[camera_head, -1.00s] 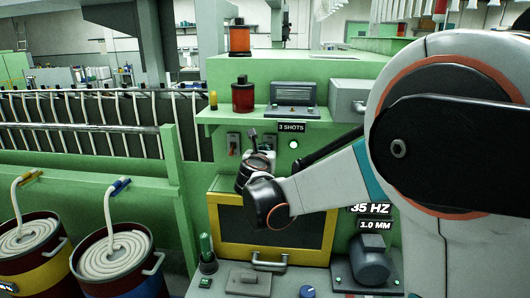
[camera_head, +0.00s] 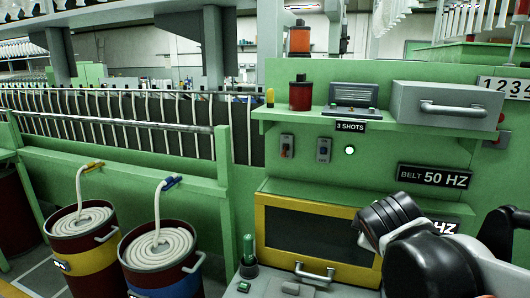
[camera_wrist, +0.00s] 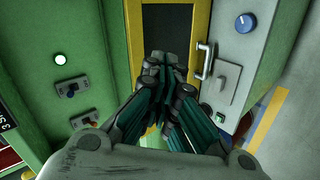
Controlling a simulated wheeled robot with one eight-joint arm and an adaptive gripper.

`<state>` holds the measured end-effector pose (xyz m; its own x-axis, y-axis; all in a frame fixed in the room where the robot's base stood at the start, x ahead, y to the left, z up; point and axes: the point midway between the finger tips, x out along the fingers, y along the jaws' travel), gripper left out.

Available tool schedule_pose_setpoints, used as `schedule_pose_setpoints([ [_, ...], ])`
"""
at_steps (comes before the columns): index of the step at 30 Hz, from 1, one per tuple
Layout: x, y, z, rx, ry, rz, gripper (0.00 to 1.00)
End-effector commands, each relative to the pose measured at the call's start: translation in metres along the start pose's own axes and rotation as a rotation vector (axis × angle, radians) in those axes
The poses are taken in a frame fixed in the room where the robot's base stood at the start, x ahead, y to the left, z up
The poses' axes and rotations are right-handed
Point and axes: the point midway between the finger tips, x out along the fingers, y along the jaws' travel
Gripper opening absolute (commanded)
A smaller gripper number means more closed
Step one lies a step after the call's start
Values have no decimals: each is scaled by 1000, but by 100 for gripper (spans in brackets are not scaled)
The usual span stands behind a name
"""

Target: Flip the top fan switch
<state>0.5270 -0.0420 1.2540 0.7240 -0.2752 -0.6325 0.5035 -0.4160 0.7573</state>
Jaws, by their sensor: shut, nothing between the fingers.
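Two small grey switch boxes are on the green panel in the head view: a left switch (camera_head: 287,146) with a bit of red and a right switch (camera_head: 323,150) with a dark lever. No readable label shows which is the top fan switch. Both also show at the left of the wrist view, the nearer one (camera_wrist: 70,88) and the other (camera_wrist: 84,120). My gripper (camera_wrist: 165,68) is shut and empty, in front of the yellow-framed window and apart from the switches. In the head view my wrist is at lower right, and the fingertips cannot be made out.
A yellow-framed dark window (camera_head: 262,230) with a handle (camera_head: 315,273) is below the switches. A lit round lamp (camera_head: 350,150) is right of them. A shelf (camera_head: 275,114) above holds a red jar (camera_head: 300,93) and a grey box (camera_head: 445,103). Coil-filled drums (camera_head: 160,245) stand left.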

Motion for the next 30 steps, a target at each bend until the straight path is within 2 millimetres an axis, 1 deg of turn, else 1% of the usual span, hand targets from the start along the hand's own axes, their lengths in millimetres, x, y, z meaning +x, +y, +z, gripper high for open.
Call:
schedule_pose_setpoints([
  [1, -5, -24, 12, 113, 3, -37, 0],
  [5, -21, -75, 34, 423, 4, -138, 0],
  [6, -26, -92, 39, 516, 1, -171, 0],
  [9, -36, -128, 49, 727, -11, -245, 0],
  [12, -45, -157, 55, 894, -27, -306, 0],
  [13, -46, -164, 56, 934, -31, -322, 0],
  [15, -50, -176, 58, 1007, -39, -348, 0],
  [18, -53, -185, 59, 1065, -48, -371, 0],
  [30, -55, -187, 59, 1084, -51, -378, 0],
])
